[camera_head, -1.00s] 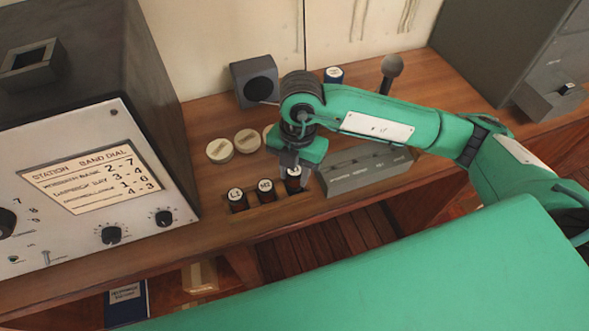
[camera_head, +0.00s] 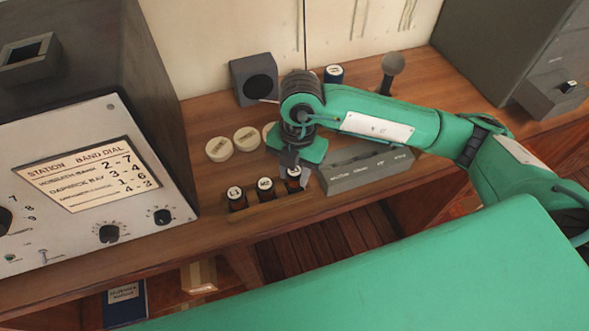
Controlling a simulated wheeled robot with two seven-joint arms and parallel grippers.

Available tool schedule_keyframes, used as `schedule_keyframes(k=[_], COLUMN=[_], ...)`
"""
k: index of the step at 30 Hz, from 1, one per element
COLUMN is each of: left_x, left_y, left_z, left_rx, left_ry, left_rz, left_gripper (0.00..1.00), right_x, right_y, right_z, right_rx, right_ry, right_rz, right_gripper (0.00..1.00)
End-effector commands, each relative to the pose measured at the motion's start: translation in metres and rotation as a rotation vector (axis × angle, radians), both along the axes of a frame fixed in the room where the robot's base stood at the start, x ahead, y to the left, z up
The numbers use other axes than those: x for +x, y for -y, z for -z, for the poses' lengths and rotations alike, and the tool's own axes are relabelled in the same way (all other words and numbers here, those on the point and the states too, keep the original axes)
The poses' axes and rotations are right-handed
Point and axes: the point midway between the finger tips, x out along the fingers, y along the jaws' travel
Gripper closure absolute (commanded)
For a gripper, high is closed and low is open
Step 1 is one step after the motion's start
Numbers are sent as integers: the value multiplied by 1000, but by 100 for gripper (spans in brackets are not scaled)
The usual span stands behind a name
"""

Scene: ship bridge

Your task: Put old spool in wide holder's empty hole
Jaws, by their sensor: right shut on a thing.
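My right gripper (camera_head: 291,172) points down and is shut on a dark spool with a pale top (camera_head: 293,174). This spool is at the right end of a row with two more dark, white-topped spools, marked L1 (camera_head: 235,194) and what looks like M2 (camera_head: 265,185). The row stands at a low wooden holder (camera_head: 268,209) near the counter's front edge. Whether the held spool's foot is inside a hole is not clear. A long grey block with lettering (camera_head: 367,172) lies just right of the gripper; its top is partly hidden by my arm. My left gripper is not in view.
Pale round lids (camera_head: 219,149) lie behind the row, one partly hidden by my gripper. A grey speaker box (camera_head: 255,80), another white-topped spool (camera_head: 333,74) and a microphone (camera_head: 391,66) stand at the back. A large radio cabinet (camera_head: 90,170) fills the left.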

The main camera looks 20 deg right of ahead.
Motion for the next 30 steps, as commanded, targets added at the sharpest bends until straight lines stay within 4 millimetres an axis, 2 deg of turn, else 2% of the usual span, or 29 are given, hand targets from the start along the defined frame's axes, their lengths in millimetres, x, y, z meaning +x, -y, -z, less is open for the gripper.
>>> schedule_keyframes(k=[30], left_x=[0], left_y=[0], left_z=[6], left_rx=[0], left_ry=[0], left_rz=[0], left_gripper=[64], right_x=[0], right_y=[0], right_z=[4], right_rx=[0], right_ry=[0], right_rz=[0], right_gripper=[91])
